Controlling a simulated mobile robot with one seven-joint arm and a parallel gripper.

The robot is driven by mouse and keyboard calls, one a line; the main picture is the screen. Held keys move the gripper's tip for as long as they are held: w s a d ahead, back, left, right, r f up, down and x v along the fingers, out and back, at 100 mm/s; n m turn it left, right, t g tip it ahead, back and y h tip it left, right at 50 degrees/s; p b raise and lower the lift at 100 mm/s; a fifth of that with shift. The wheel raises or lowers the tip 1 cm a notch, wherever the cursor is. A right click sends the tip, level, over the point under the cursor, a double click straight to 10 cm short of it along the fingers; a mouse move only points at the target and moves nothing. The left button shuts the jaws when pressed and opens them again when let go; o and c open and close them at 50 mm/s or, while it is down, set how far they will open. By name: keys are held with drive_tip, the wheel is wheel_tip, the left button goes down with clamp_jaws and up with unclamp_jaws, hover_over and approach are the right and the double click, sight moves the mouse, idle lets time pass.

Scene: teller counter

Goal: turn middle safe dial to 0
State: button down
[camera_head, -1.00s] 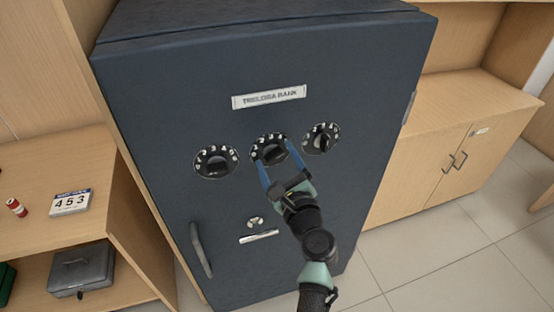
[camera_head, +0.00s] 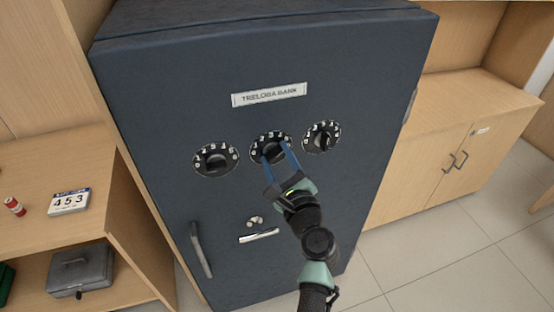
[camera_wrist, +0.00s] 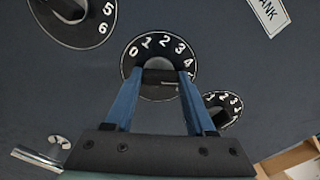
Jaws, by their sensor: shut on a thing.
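The dark blue safe (camera_head: 330,200) carries three black dials in a row. The middle dial (camera_head: 272,145) has white numbers along its upper rim; in the wrist view it (camera_wrist: 160,55) reads 0 to 4 from left to right. My gripper (camera_head: 275,150) is at the middle dial, its two blue fingers closed on the dial's knob. In the wrist view my gripper (camera_wrist: 158,88) has a finger on each side of the knob (camera_wrist: 160,77), which it partly hides. Which number the knob points to cannot be told.
The left dial (camera_head: 215,159) and right dial (camera_head: 321,137) flank the middle one closely.

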drive_tip(key=n+b, duration=0.4)
drive_tip(key=n, duration=0.3)
drive_tip(key=shift+f+b, duration=0.15)
drive_tip(key=shift+b, duration=0.2)
drive_tip(key=n+b, duration=0.2)
drive_tip(key=n, duration=0.1)
drive_tip(key=shift+n+b, duration=0.3)
drive_tip(key=shift+b, duration=0.05)
drive_tip(key=n+b, duration=0.2)
drive_tip(key=n, duration=0.1)
drive_tip(key=shift+a+n+b, duration=0.1)
drive_tip(key=shift+n+b, duration=0.2)
drive_tip(key=shift+b, duration=0.05)
drive_tip(key=n+b, duration=0.2)
drive_tip(key=n, duration=0.1)
drive_tip(key=shift+n+b, duration=0.3)
drive_tip(key=shift+b, duration=0.1)
drive_tip(key=n+b, duration=0.2)
drive_tip(key=n, duration=0.1)
drive_tip(key=shift+n+b, duration=0.4)
drive_tip(key=n+b, duration=0.3)
drive_tip(key=n, duration=0.1)
drive_tip(key=shift+f, duration=0.1)
drive_tip(key=shift+a+n+b, duration=0.1)
drive_tip(key=shift+n+b, duration=0.75)
drive_tip(key=shift+n, duration=0.65)
